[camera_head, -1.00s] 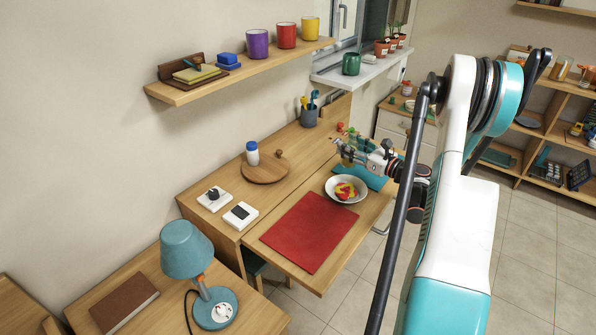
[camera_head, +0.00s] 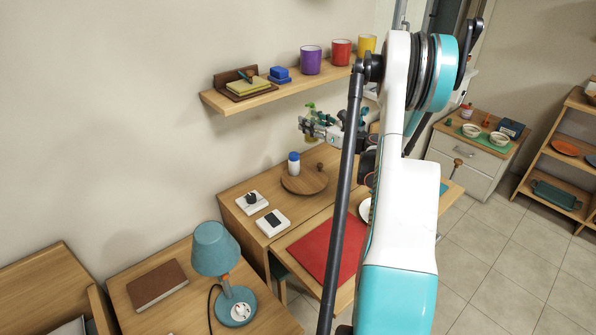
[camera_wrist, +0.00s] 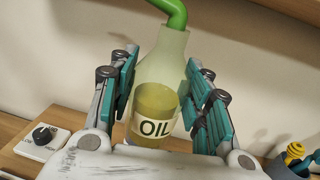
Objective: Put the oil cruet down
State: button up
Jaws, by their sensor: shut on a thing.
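The oil cruet (camera_wrist: 157,98) is a frosted bottle with an "OIL" label, yellowish oil inside and a green spout. In the wrist view it stands between the two teal-padded fingers of my gripper (camera_wrist: 160,112), which is shut on it. In the head view my gripper (camera_head: 312,130) is raised in front of the wall, above the back of the wooden worktop (camera_head: 250,182). The cruet's green spout (camera_head: 311,106) shows there at the fingers; most of its body is hard to make out.
A red mat (camera_head: 318,250) lies in front. The shelf (camera_head: 250,100) with mugs runs close above.

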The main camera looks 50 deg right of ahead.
notch_tip(320, 180, down, 18)
jog(key=b, duration=0.6)
jog(key=shift+d, duration=0.1)
jog(key=o, duration=1.3)
jog(key=shift+s+r, duration=0.1)
jog(key=shift+s, duration=0.15)
jog(key=s+p, duration=0.1)
jog(key=s, duration=1)
jog(key=shift+s, duration=0.3)
